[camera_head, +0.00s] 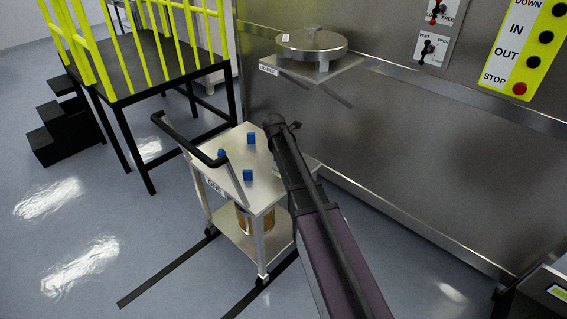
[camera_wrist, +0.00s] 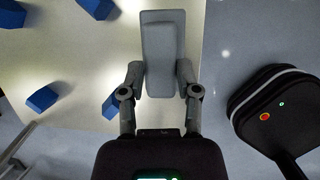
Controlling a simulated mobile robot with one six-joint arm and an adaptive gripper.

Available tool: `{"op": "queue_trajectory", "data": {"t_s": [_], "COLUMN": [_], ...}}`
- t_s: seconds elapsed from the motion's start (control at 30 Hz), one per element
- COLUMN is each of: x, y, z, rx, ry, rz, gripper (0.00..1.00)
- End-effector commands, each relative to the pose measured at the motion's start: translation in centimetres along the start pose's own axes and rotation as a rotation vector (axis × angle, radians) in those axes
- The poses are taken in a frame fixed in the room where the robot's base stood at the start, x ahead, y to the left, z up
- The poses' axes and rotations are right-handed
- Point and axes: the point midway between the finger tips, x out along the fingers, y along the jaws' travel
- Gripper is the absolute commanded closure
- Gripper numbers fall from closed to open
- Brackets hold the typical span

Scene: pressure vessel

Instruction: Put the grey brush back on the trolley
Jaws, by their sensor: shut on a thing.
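The grey brush (camera_wrist: 162,52) is between the two fingers of my gripper (camera_wrist: 159,78) in the wrist view. My gripper is shut on it. The trolley's pale top (camera_wrist: 72,55) lies beneath the brush, which is close to the top's right edge in that view. I cannot tell whether the brush touches the top. In the head view the trolley (camera_head: 233,158) stands beside the steel wall, and the dark end of my arm is over its far right part. The brush and my fingertips cannot be made out there.
Several blue blocks (camera_head: 247,174) stand on the trolley top, one of them (camera_wrist: 112,105) close to my left finger. The trolley has a black handle (camera_head: 190,143). A round lid (camera_head: 311,45) rests on a wall shelf (camera_head: 345,65). Yellow railings (camera_head: 150,45) stand behind left.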

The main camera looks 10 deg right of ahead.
Motion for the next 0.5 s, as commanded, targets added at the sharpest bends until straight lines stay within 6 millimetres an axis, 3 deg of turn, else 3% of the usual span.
{"op": "queue_trajectory", "data": {"t_s": [0.5], "x": [3.1], "y": [-0.3], "z": [-1.2], "rx": [0.000], "ry": [0.000], "rz": [0.000], "gripper": [1.00]}}
